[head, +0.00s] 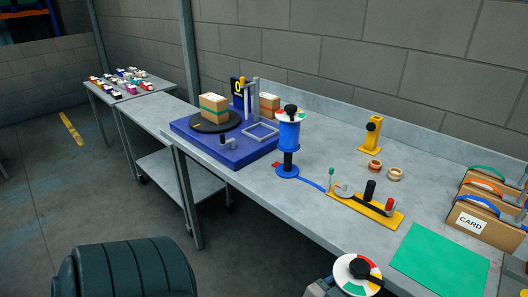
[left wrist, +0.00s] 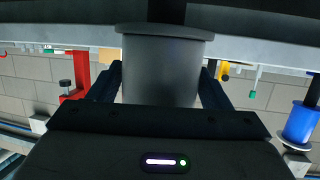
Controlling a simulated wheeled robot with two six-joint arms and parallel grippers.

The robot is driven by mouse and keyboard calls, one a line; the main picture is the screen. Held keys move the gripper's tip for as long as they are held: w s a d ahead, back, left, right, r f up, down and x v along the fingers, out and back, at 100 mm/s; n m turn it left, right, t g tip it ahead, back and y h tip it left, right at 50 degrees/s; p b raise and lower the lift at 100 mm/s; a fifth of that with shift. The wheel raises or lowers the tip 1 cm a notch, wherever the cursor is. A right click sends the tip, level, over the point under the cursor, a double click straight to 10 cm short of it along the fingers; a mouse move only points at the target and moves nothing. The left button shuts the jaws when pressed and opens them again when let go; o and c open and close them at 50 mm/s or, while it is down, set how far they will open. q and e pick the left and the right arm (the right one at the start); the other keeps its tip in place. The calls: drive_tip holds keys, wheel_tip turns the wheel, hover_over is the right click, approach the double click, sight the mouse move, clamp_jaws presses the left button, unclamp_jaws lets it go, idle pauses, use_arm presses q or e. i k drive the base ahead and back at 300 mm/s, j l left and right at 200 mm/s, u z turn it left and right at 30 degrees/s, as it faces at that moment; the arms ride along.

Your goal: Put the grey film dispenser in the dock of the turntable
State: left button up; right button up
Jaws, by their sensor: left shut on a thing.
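The grey film dispenser (left wrist: 160,75) fills the middle of the left wrist view as a grey roll with a wide flange. My left gripper (left wrist: 160,88) is shut around the roll, one finger on each side. In the head view, a white disc with coloured wedges and a black knob, the dispenser's top (head: 345,265), shows at the bottom edge; its body is hidden. The turntable (head: 197,126) is a black disc on a blue base (head: 232,160), carrying a cardboard box. A grey square frame (head: 262,141) stands empty on the base's right side; I cannot tell if it is the dock. My right gripper is out of view.
A blue film dispenser (head: 289,136) stands on the bench right of the turntable, with a blue strip at its foot. A yellow tool base (head: 375,213), tape rolls (head: 394,174), a green mat (head: 440,262) and a card crate (head: 485,209) are further right.

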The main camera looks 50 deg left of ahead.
sight(261, 132)
drive_tip(key=j+z, duration=0.35)
drive_tip(key=k+j+z, duration=0.15)
drive_tip(key=z, duration=0.2)
drive_tip(key=k+j+z, duration=0.25)
drive_tip(key=k+j, duration=0.35)
drive_tip(key=j, duration=0.25)
drive_tip(key=k+j+z, duration=0.2)
drive_tip(key=k+j, duration=1.3)
drive_tip(key=j, duration=0.2)
